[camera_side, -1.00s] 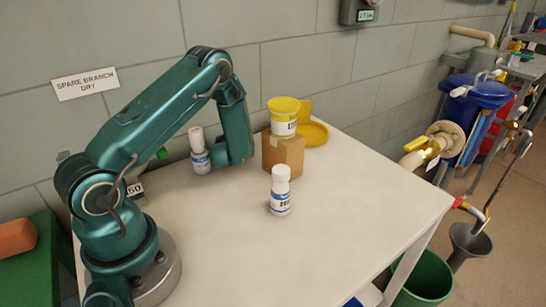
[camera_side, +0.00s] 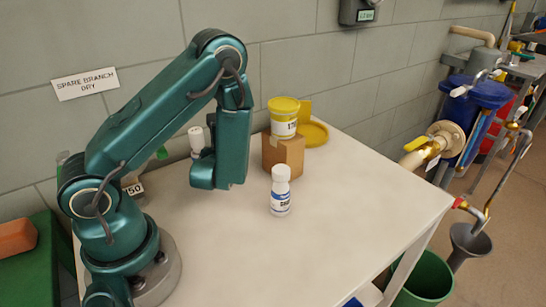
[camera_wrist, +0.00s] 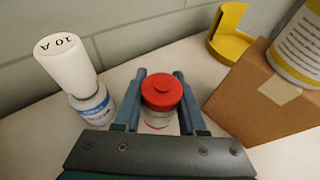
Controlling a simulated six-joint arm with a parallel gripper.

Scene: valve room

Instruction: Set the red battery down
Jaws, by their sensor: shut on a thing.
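In the wrist view a small round jar (camera_wrist: 161,97) with a red lid, a raised knob on top and a pale, see-through body sits between my gripper's (camera_wrist: 160,74) two fingers. The fingers are shut on it, one on each side. I cannot make out any battery; this jar is the only red thing near the gripper. The jar is upright in the picture. Whether its base touches the white table (camera_side: 330,235) is hidden. In the side view my wrist hangs low over the back of the table, and the fingers and jar are hidden behind it.
A white bottle with "10 A" on its cap (camera_wrist: 66,65) stands close left of the fingers. A cardboard box (camera_wrist: 262,105) bearing a yellow-lidded tub (camera_side: 283,117) is close on the right. Another white bottle (camera_side: 280,190) stands nearer the camera. The table's front right is clear.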

